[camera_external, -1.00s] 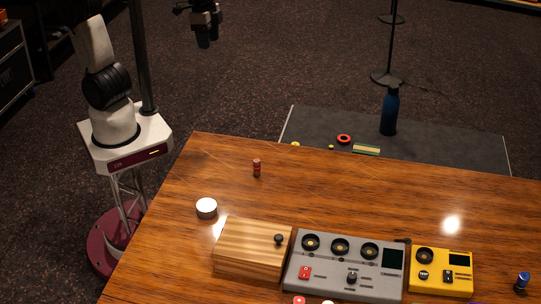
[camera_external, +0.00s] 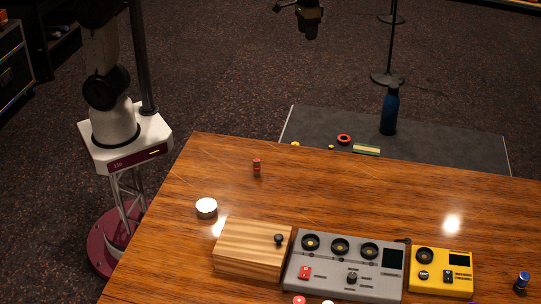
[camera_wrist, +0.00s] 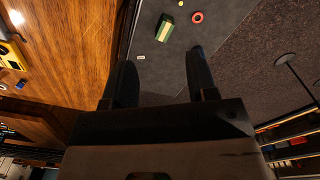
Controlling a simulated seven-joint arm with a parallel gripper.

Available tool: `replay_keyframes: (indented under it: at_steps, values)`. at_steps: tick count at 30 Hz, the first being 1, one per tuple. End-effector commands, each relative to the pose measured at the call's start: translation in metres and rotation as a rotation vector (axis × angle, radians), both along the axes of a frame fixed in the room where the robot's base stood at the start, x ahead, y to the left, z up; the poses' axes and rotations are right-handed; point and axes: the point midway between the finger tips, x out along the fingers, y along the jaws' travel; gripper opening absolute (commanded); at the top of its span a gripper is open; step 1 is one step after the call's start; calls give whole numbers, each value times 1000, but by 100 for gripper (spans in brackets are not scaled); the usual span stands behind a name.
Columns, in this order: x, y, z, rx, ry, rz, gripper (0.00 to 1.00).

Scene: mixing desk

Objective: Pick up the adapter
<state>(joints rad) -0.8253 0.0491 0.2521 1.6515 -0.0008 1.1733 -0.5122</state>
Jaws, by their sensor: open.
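I cannot tell for certain which thing is the adapter. Small candidates are a red cylinder (camera_external: 257,167) upright on the wooden table, a blue cylinder (camera_external: 522,281) at the table's right, and a small whitish piece (camera_wrist: 141,57) on the dark mat in the wrist view. My gripper (camera_external: 311,32) hangs high at the top of the external view, far from the table objects. In the wrist view my gripper (camera_wrist: 161,60) has its two dark fingers wide apart, with nothing between them.
The table (camera_external: 330,190) holds a wooden box (camera_external: 250,245), a grey mixer (camera_external: 345,265), a yellow device (camera_external: 440,270) and a white round tin (camera_external: 206,207). The dark mat (camera_external: 450,150) beyond holds a blue bottle (camera_external: 390,110), a red ring (camera_external: 344,139) and a striped block (camera_external: 366,150).

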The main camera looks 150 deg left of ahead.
Motion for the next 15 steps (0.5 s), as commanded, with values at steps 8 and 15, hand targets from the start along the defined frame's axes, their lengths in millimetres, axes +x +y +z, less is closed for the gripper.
replay_keyframes:
  at_steps: [8, 15]
  values:
    - [-10, 41, -11, -8, 7, 70, 53]
    - [-16, 60, -30, -15, 13, 104, 53]
